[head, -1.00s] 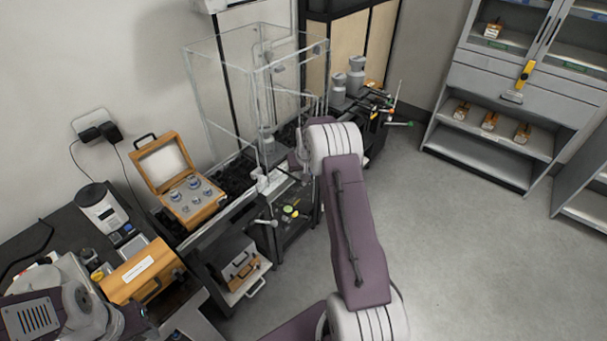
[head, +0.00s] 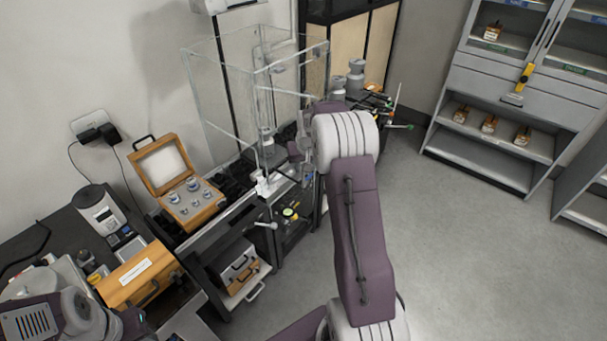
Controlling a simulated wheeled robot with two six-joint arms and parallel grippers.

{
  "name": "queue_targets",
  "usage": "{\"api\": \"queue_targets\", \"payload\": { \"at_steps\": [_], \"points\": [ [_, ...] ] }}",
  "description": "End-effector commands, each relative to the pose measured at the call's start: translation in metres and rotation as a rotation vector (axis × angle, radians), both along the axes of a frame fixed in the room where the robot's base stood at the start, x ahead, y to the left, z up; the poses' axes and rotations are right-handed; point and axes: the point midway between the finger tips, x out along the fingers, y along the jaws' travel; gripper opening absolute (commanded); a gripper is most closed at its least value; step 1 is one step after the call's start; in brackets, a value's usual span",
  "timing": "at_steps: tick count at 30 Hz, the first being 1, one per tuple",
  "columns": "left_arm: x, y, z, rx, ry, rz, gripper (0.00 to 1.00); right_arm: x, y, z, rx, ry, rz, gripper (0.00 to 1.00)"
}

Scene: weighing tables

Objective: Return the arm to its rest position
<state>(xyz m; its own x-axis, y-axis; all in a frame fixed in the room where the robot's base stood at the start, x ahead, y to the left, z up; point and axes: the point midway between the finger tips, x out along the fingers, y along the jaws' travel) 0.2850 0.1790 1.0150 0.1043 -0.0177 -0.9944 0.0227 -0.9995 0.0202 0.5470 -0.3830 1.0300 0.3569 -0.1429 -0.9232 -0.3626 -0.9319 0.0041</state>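My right arm rises from the bottom centre of the head view, with its purple link standing in front of the bench. Its far joint covers much of its wrist. A small part of my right gripper (head: 308,172) seems to show left of that joint, beside the glass case (head: 222,95), too small and covered to tell open from shut. It looks apart from the case, though I cannot be sure. Part of my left arm is at the bottom left corner; its fingers do not show.
An open wooden weight box (head: 205,212), a closed wooden case (head: 140,273) and a white device (head: 100,210) stand on the left bench. Grey metal cans (head: 356,78) stand beyond the glass case. A grey cabinet (head: 515,105) is at the right. The floor (head: 470,260) is clear.

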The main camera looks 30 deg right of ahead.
Motion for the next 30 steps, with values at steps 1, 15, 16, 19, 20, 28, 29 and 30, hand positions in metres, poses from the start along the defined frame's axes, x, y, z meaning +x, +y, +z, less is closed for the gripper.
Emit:
{"api": "queue_targets", "payload": {
  "at_steps": [1,15,16,19,20,28,29,30],
  "points": [
    [0.0,0.0,-0.002,0.0,0.0,0.0,0.36,-0.002,0.001,0.005,-0.001,-0.002,0.0,0.32],
    [0.0,0.0,-0.002,0.0,0.0,0.0,0.36,-0.005,0.002,0.012,0.0,0.001,0.0,0.32],
    [0.0,0.0,-0.002,0.0,0.0,0.0,0.36,-0.005,0.002,0.012,0.0,0.001,0.0,0.32],
    [0.0,0.0,-0.002,0.0,0.0,0.0,0.36,-0.005,0.003,0.012,0.001,0.001,0.002,0.32],
    [0.0,0.0,-0.002,0.0,0.0,0.0,0.36,-0.003,0.007,0.012,0.001,0.001,0.009,0.32],
    [0.0,0.0,-0.002,0.0,0.0,0.0,0.36,-0.02,0.113,0.066,-0.007,-0.039,0.201,0.32],
    [0.0,0.0,-0.002,0.0,0.0,0.0,0.36,-0.033,0.128,0.065,-0.002,-0.026,0.227,0.32],
    [0.0,0.0,-0.002,0.0,0.0,0.0,0.36,-0.054,0.147,0.062,0.006,-0.005,0.26,0.32]
  ]
}}
